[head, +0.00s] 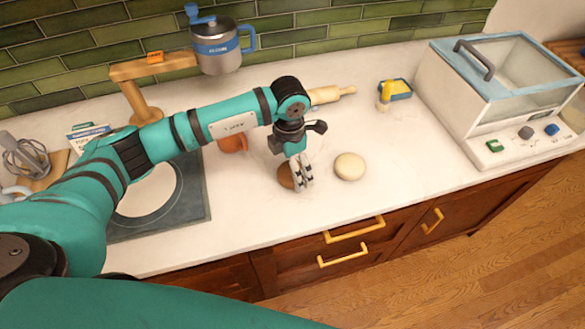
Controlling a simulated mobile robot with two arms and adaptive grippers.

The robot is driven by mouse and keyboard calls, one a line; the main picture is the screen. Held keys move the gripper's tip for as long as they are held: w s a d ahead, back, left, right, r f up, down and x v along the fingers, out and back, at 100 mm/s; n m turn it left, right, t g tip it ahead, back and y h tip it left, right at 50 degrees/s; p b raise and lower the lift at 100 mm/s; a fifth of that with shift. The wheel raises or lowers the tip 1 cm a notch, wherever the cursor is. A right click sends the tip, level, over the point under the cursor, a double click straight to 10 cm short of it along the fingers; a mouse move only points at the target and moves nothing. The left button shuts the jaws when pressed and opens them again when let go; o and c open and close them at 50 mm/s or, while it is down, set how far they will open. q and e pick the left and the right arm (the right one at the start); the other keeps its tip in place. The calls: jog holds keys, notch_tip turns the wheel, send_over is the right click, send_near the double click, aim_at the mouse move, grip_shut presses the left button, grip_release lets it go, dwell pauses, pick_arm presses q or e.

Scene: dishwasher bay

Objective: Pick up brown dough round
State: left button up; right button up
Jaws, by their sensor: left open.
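The brown dough round (286,176) lies on the white counter, partly hidden behind my left gripper. My left gripper (301,183) points down over the right side of the brown round and is open. I cannot tell whether its fingers touch the round. A pale cream dough round (350,167) lies on the counter just right of the gripper. My right gripper does not show.
An orange cup (233,143) and a rolling pin (333,95) lie behind the rounds. A small yellow-and-blue item (395,90) and a lidded white machine (505,85) stand to the right. Counter between the cream round and the machine is clear.

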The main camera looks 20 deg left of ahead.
pick_arm(q)
jog(key=shift+f, duration=1.3)
jog(key=c, duration=1.3)
